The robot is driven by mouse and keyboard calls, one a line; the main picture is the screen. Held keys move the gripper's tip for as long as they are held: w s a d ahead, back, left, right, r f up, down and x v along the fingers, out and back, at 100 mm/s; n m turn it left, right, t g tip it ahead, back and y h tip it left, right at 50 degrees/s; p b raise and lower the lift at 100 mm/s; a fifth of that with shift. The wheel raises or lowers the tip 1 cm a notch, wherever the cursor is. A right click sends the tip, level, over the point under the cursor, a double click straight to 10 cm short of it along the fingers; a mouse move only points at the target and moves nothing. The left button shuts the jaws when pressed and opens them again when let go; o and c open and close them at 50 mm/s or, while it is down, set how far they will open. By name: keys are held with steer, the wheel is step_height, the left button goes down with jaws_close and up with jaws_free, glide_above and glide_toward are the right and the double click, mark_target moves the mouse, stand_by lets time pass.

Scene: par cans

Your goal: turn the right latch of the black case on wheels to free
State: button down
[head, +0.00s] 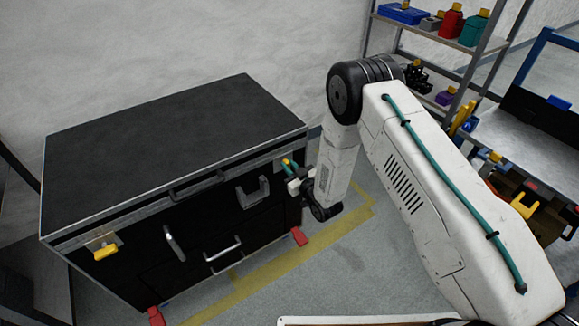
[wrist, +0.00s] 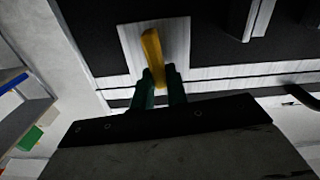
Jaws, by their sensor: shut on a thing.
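The black case (head: 150,140) stands at the left in the head view, with metal edging. Its right latch is a yellow lever (wrist: 152,45) on a light metal plate (wrist: 178,35) in the wrist view. The lever is slightly tilted there. My gripper (wrist: 160,78) has its dark green fingers shut on the lever's near end. In the head view my gripper (head: 293,174) is at the case's right front corner and hides most of this latch. The left latch (head: 105,251) is yellow and lies nearly level on its plate.
Handles (head: 223,255) and a grey bracket (head: 252,192) stick out of the case front. Red pieces (head: 299,237) sit at its foot, near yellow floor tape (head: 240,286). A shelf (head: 450,38) with coloured items and a workbench (head: 520,150) stand at the right.

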steer(key=n, duration=0.4)
steer(key=shift+s+a+f, duration=0.15)
steer(key=shift+s+a, duration=0.1)
steer(key=shift+a, duration=0.05)
steer(key=n, duration=0.4)
steer(key=shift+s+a+f+n, duration=0.15)
steer(key=shift+a+f+n, duration=0.1)
steer(key=shift+n, duration=0.15)
steer(key=n, duration=0.3)
steer(key=shift+s+a+f+n, duration=0.1)
steer(key=shift+f+n, duration=0.15)
steer(key=shift+n, duration=0.05)
steer(key=shift+f+n, duration=0.2)
steer(key=shift+n, duration=0.8)
steer(key=shift+f+n, duration=0.15)
steer(key=shift+n, duration=0.85)
steer(key=c, duration=1.4)
jaws_free()
steer(key=shift+s, duration=0.1)
steer(key=v, duration=0.7)
steer(key=shift+s+d, duration=0.2)
steer(key=shift+s, duration=0.1)
